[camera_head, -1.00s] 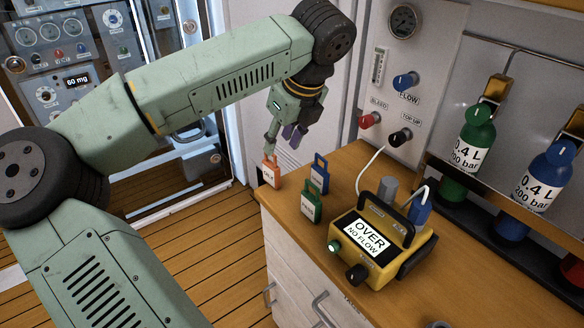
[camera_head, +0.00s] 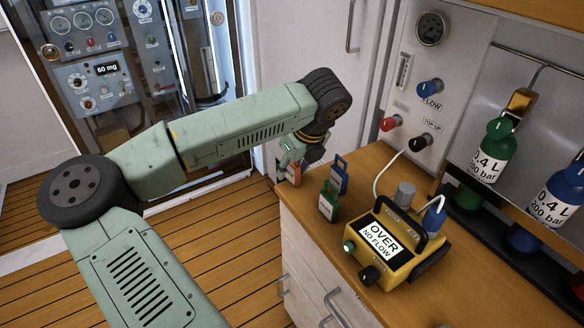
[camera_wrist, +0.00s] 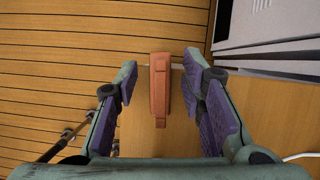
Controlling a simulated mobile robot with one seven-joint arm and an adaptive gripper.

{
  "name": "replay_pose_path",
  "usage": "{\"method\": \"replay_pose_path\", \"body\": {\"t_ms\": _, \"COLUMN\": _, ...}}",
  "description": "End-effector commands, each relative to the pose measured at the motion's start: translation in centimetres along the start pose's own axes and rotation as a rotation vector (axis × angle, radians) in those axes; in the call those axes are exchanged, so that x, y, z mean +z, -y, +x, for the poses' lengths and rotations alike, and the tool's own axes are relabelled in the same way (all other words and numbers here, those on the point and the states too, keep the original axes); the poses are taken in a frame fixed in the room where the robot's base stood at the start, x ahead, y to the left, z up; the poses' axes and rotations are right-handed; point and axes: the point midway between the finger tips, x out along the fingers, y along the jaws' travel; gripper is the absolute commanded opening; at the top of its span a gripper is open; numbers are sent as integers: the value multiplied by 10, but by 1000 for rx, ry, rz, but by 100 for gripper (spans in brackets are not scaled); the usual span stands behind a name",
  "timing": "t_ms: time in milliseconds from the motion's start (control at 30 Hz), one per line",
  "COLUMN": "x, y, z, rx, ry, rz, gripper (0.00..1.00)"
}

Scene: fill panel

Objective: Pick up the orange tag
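The orange tag (camera_wrist: 160,88) stands on the wooden counter top, seen from above between my gripper's fingers in the wrist view. My gripper (camera_wrist: 163,92) is open, with one purple-padded finger on each side of the tag and gaps showing on both sides. In the head view the orange tag (camera_head: 294,173) is partly hidden behind my gripper (camera_head: 290,160), at the counter's far left corner.
A green tag (camera_head: 328,202) and a blue tag (camera_head: 339,174) stand close to the right of the orange one. A yellow device (camera_head: 398,252) reading "OVER NO FLOW" sits further right on the counter (camera_head: 300,204). Gas bottles and a wall panel with knobs are behind.

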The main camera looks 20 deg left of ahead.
Motion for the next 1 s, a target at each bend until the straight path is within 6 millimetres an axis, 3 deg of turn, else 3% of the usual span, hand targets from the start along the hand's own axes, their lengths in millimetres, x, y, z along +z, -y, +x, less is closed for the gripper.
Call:
{"method": "replay_pose_path", "body": {"t_ms": 67, "x": 0, "y": 0, "z": 0, "rx": 0, "ry": 0, "rz": 0, "gripper": 37}}
{"method": "replay_pose_path", "body": {"t_ms": 633, "x": 0, "y": 0, "z": 0, "rx": 0, "ry": 0, "rz": 0, "gripper": 0}}
{"method": "replay_pose_path", "body": {"t_ms": 1000, "x": 0, "y": 0, "z": -1, "rx": 0, "ry": 1, "rz": 0, "gripper": 0}}
